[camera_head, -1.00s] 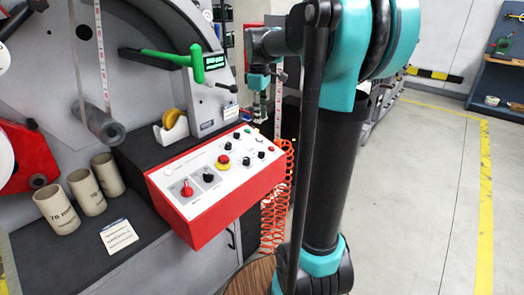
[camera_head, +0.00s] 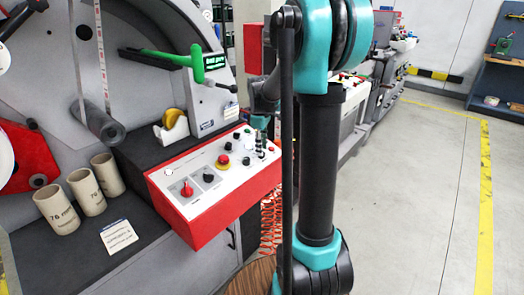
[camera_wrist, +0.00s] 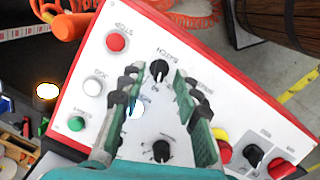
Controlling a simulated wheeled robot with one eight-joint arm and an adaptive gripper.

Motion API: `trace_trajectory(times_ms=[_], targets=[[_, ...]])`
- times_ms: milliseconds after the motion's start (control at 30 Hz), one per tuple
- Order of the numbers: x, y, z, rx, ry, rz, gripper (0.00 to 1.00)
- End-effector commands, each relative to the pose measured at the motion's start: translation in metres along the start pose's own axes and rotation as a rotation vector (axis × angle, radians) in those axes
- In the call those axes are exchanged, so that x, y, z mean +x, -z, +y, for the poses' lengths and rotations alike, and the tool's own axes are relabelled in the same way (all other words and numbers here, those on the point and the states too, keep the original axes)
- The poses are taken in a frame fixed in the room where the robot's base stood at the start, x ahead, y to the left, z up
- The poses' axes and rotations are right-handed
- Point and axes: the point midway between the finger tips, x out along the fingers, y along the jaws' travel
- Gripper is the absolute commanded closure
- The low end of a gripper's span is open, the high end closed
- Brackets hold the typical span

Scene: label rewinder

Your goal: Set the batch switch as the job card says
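The red-edged control panel (camera_head: 178,211) has a white face with several black knobs and coloured buttons. My gripper (camera_head: 261,150) is over the panel's right end. In the wrist view my gripper (camera_wrist: 158,82) is open, its fingers on either side of and just short of a black knob (camera_wrist: 160,70) with a white pointer mark. No contact is visible. Another black knob (camera_wrist: 161,151) lies between the finger bases. I cannot read which knob is the batch switch. A white card (camera_head: 118,236) with small unreadable print lies on the dark ledge left of the panel.
A red button (camera_wrist: 116,42), white button (camera_wrist: 93,87) and green button (camera_wrist: 76,124) are left of the fingers. A yellow-collared red button (camera_head: 223,160) is mid-panel. Cardboard cores (camera_head: 104,174) stand on the ledge. An orange coiled hose (camera_head: 270,222) hangs by the panel.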

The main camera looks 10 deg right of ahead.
Motion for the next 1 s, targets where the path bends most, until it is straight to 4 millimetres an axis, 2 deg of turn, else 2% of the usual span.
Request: trace_trajectory(times_ms=[200, 500, 767, 1000], targets=[[0.017, 0.0, 0.0, 0.0, 0.0, 0.0, 0.68], [0.019, 0.0, 0.0, 0.0, 0.0, 0.0, 0.68], [0.019, 0.0, 0.0, 0.0, 0.0, 0.0, 0.99], [0.019, 0.0, 0.0, 0.002, 0.0, 0.0, 1.0]])
